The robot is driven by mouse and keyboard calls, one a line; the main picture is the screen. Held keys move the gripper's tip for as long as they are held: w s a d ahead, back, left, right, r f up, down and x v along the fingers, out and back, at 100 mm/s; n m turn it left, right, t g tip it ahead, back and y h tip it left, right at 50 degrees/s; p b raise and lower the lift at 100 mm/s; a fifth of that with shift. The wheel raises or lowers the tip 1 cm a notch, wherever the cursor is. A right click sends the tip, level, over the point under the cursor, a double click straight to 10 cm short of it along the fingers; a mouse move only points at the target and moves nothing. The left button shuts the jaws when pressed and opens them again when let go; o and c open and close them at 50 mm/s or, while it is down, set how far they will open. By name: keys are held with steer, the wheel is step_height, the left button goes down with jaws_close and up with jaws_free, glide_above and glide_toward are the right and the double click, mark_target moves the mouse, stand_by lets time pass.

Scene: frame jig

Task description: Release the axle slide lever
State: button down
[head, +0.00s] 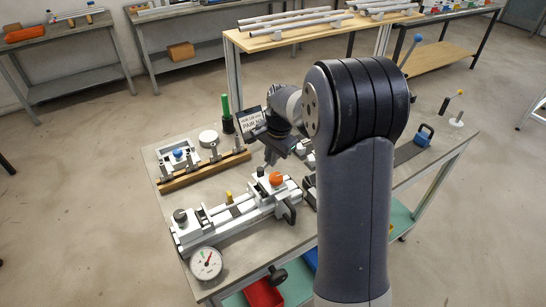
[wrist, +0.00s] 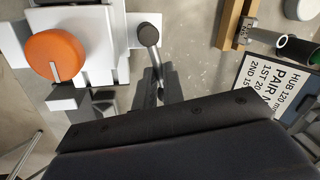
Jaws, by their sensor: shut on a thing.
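The axle slide lever (wrist: 149,36) shows in the wrist view as a thin rod with a dark ball knob, beside the white slide block with a large orange knob (wrist: 57,56). In the head view the orange knob (head: 275,178) sits on the right part of the long white jig (head: 238,212). My gripper (head: 272,160) points down just behind that knob. In the wrist view my gripper (wrist: 160,88) is shut on the lever at its near end. The contact itself is partly hidden by the dark gripper body.
A wooden rail with grey posts (head: 205,171), a green-handled tool (head: 226,112) and a sign (head: 251,120) stand behind the jig. A dial gauge (head: 206,263) is at the front left. A blue clamp-like item (head: 424,135) lies at the right.

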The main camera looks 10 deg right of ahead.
steer(key=shift+w+a+n+g+y+p, duration=0.15)
steer(key=shift+w+a+n+g+p, duration=0.45)
steer(key=shift+n, duration=1.85)
steer(key=shift+w+a+n+g+y+p, duration=0.2)
steer(key=shift+a+n, duration=0.75)
steer(key=shift+n, duration=1.55)
steer(key=shift+w+a+n+g+y+p, duration=0.2)
steer(key=shift+a+n+g, duration=0.45)
steer(key=shift+n, duration=1.8)
steer(key=shift+a, duration=0.1)
steer(key=c, duration=1.5)
jaws_free()
steer(key=shift+r, duration=0.1)
steer(key=s+v, duration=0.1)
steer(key=v, duration=0.9)
steer(key=shift+w+r+b, duration=0.35)
steer(key=shift+w+b, duration=0.1)
